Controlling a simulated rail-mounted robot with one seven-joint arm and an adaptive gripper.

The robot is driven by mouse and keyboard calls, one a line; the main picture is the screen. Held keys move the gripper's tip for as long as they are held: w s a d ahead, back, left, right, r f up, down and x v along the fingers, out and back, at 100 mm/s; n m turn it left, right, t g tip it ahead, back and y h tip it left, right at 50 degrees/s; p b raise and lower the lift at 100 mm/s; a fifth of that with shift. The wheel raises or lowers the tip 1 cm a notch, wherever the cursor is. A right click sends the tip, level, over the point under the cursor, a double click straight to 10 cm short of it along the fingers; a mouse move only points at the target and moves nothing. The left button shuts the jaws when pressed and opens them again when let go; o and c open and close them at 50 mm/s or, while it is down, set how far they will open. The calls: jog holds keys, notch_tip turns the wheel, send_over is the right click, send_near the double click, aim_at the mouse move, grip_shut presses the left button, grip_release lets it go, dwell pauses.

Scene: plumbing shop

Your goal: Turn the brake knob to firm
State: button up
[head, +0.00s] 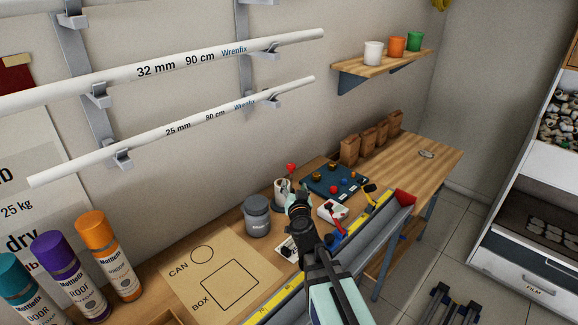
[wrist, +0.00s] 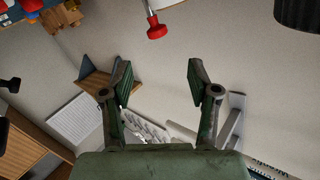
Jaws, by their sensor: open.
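A red knob (head: 291,168) stands up at the back of the bench, just beyond my gripper (head: 298,200). In the wrist view the red knob (wrist: 156,30) sits on the end of a thin silver rod, near the top middle. My gripper (wrist: 160,78) is open there, with nothing between its fingers and the knob apart from them. I cannot tell whether this is the brake knob, and no "firm" mark is readable. My arm hides part of the bench around the rod's base.
A grey can (head: 256,216) stands left of my gripper. A dark board (head: 322,192) with several coloured knobs and a white block (head: 332,211) with a red part lie to the right. A long grey trough (head: 372,232) runs along the bench front. White pipes (head: 215,62) hang on the wall.

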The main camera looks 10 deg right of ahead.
aim_at(291, 168)
jog(key=w+h, duration=0.1)
jog(key=w, duration=0.3)
jog(key=w+n+h+p, duration=0.1)
jog(key=w, duration=0.4)
jog(key=w+d+h+p, duration=0.1)
jog(key=w, duration=0.4)
jog(key=shift+d+f+n+t, duration=0.1)
jog(key=shift+f+n+t, duration=0.2)
jog(key=shift+s, duration=0.1)
jog(key=shift+c, duration=0.3)
jog(key=c, duration=1.1)
